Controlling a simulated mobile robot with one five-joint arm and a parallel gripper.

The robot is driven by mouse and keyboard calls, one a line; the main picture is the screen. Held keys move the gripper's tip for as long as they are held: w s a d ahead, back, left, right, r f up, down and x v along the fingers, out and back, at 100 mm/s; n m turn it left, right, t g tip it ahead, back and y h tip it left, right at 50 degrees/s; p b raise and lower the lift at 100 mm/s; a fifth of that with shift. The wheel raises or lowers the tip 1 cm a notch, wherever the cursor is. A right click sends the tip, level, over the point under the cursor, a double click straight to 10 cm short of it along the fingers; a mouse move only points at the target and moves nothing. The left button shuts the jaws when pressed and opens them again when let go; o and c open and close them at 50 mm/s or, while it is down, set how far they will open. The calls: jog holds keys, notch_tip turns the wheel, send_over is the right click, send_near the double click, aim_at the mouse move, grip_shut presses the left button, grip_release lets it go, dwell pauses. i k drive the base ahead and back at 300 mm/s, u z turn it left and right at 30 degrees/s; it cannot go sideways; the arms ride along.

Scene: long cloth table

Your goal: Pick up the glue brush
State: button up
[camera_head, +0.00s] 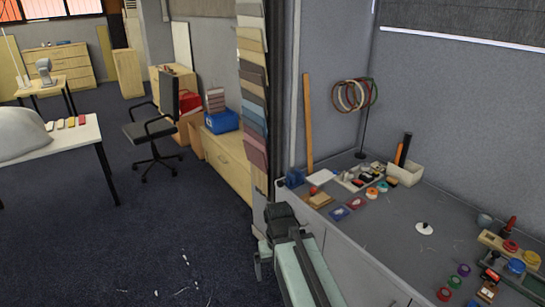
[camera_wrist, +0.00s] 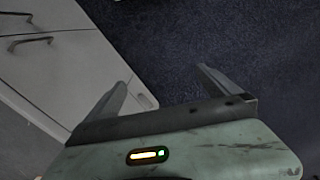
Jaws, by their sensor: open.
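In the wrist view, my gripper (camera_wrist: 160,77) is open, with its two fingers apart and nothing between them. It points at the dark floor beside a pale cabinet. In the head view, my arm stands at the left front edge of the grey worktable (camera_head: 385,235). I cannot make out the glue brush for certain. An upright item with a red handle (camera_head: 511,224) stands at the right of the table, beside a small grey pot (camera_head: 484,219); it may be the brush. My gripper is well away from it.
A wooden holder (camera_head: 502,246) with red and blue round pieces is at the right. Several coloured discs (camera_head: 464,269) lie near the front.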

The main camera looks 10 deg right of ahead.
aim_at(513, 219)
jog(key=u, duration=1.65)
jog(key=k, duration=1.7)
jog(key=z, duration=0.4)
